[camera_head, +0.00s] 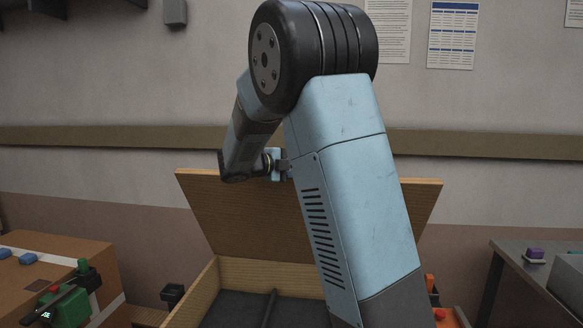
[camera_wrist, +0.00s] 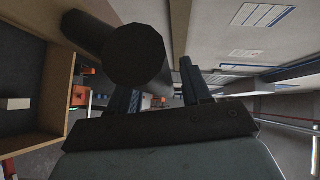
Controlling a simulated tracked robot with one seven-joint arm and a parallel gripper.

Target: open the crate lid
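The wooden crate (camera_head: 207,290) stands at the bottom centre of the head view. Its lid (camera_head: 232,213) is raised, leaning back steeply, and the dark inside of the crate shows. My arm covers part of the lid and crate. My gripper (camera_head: 281,169) is small and partly hidden beside the lid's upper edge; I cannot tell there whether it touches the lid. In the wrist view, the two fingers of my gripper (camera_wrist: 162,85) stand apart with a gap between them. A dark round-ended cylinder (camera_wrist: 137,55) partly covers the left finger; I cannot tell what it is.
A cardboard box (camera_head: 75,258) with a green tool (camera_head: 72,308) on it stands left of the crate. A grey table (camera_head: 515,272) with a purple object (camera_head: 536,253) stands at the right. A wall is behind the lid.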

